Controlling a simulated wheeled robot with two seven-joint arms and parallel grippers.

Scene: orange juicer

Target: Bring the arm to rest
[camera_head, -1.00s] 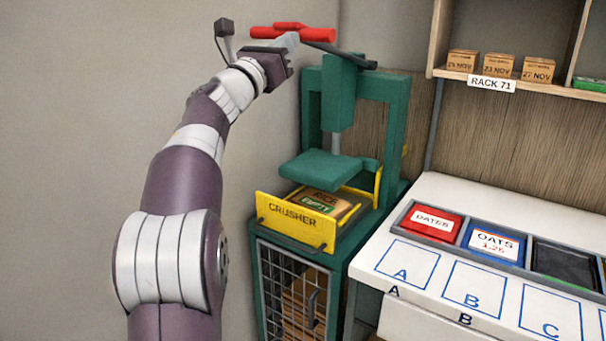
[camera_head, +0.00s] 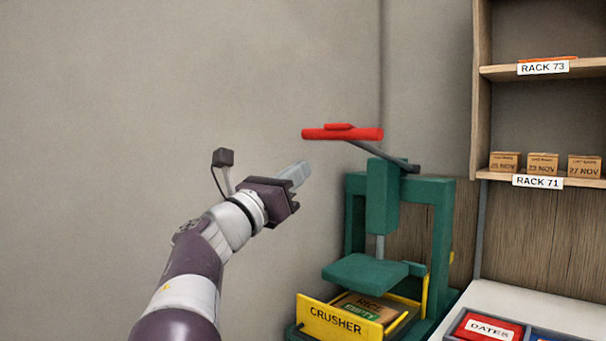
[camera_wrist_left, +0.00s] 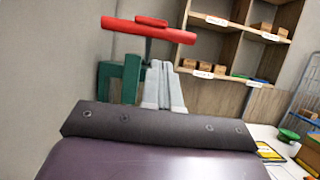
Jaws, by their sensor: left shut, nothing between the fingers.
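My left gripper (camera_head: 298,172) is raised in front of the wall, to the left of the green crusher. Its fingers are shut and empty, and they also show in the left wrist view (camera_wrist_left: 162,85). The red handle (camera_head: 342,133) of the crusher is up and to the right of the fingertips, apart from them in the head view. In the left wrist view the handle (camera_wrist_left: 148,30) appears above and beyond the fingers. My right gripper is in neither view.
The green crusher (camera_head: 383,200) stands at right, with a yellow-fronted drawer (camera_head: 340,321) holding a box labelled RICE EMPTY (camera_head: 366,306). A wooden shelf (camera_head: 482,120) with small boxes and a white counter (camera_head: 490,300) lie further right. The space before the wall at left is free.

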